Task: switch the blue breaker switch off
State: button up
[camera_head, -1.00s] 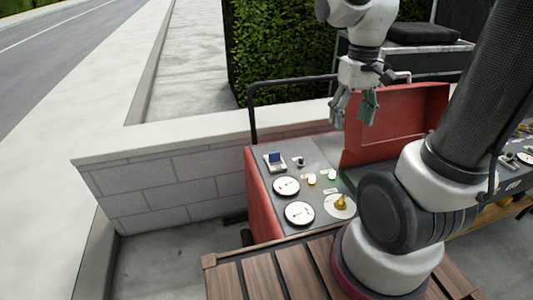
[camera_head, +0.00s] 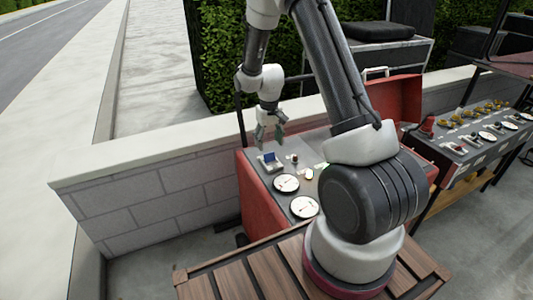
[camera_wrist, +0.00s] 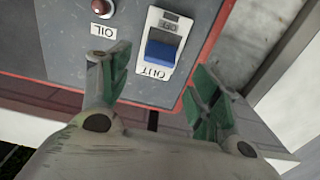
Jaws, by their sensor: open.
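The blue breaker switch (camera_head: 269,156) sits in a pale frame at the back left corner of the grey panel on the red box. In the wrist view the blue rocker (camera_wrist: 162,52) lies just beyond my fingertips, in a white plate with lettering above and below it. My gripper (camera_head: 270,132) is above the switch, pointing down, with its green-padded fingers apart and empty. In the wrist view my gripper (camera_wrist: 160,88) has one finger on each side of the switch's lower end. I cannot tell how far above the panel the fingertips are.
A red indicator (camera_wrist: 103,8) with an OIL label is beside the switch. Two round gauges (camera_head: 286,183) are in front of it on the panel. A low block wall (camera_head: 150,190) runs behind and left. Another control panel (camera_head: 465,135) stands right.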

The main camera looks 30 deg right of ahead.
aim_at(270, 157)
notch_tip(270, 157, down, 6)
jog(key=shift+r, duration=0.15)
jog(key=c, duration=1)
jog(key=shift+s+r+t, duration=0.1)
jog(key=shift+s+t, duration=0.4)
jog(key=shift+t, duration=0.55)
jog(key=shift+s+r+t, duration=0.1)
jog(key=shift+s+t, duration=0.35)
jog(key=shift+t, duration=0.6)
jog(key=o, duration=1)
